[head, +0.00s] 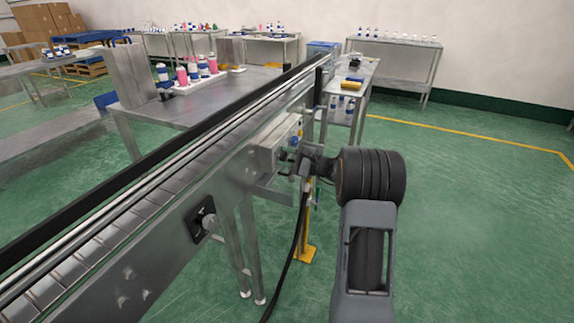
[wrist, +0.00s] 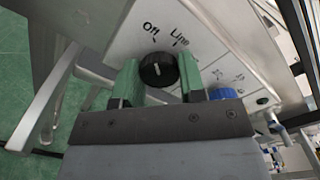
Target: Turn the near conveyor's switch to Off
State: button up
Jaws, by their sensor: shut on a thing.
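The switch (wrist: 158,69) is a round black knob with a short white mark, on a pale panel (wrist: 215,42) with the printed labels "Off" and "Line". The mark points up the picture, roughly toward "Off"; I cannot tell its exact angle. My gripper (wrist: 159,80) has one green finger on each side of the knob and is shut on it. In the head view my gripper (head: 299,160) is at the control box (head: 268,158) on the side of the near conveyor (head: 165,195). The knob is not clear there.
A blue knob (wrist: 222,93) sits close to the right finger, with more labels beside it. A black cable (head: 292,245) hangs below my wrist. A yellow post base (head: 305,254) and conveyor legs (head: 235,255) stand below. The green floor (head: 470,190) at right is clear.

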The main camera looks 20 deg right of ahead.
dwell(0.5)
jog(key=o, duration=0.9)
jog(key=v, duration=1.3)
jog(key=shift+s+d, duration=0.25)
jog(key=shift+s, duration=0.1)
